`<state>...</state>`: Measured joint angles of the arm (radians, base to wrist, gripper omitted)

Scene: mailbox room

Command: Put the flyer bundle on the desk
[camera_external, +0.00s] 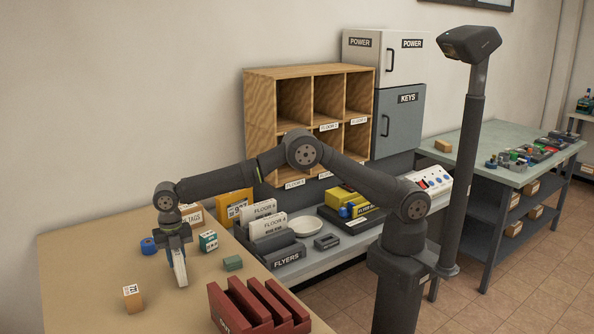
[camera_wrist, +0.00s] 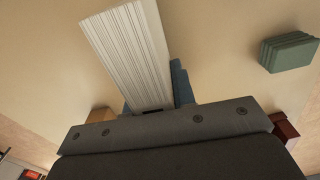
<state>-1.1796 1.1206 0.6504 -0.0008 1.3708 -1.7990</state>
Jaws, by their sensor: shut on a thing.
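The flyer bundle (camera_external: 180,270) is a white upright stack, seen at the left of the external view. It also shows as a pale ridged block (camera_wrist: 130,55) in the wrist view. My gripper (camera_external: 177,248) is above it, pointing down and shut on its upper part. The bundle is over the tan desk (camera_external: 90,265). Its lower end is at or close to the desktop; I cannot tell if it touches. The fingertips are mostly hidden in the wrist view.
Around the bundle are a blue roll (camera_external: 149,246), a small tan box (camera_external: 133,298), a green-and-white box (camera_external: 208,241), a green block (camera_external: 233,263) and a dark red slotted rack (camera_external: 255,305). A tray labelled FLYERS (camera_external: 287,257) stands beyond the desk's right edge. Bare desktop lies left of the bundle.

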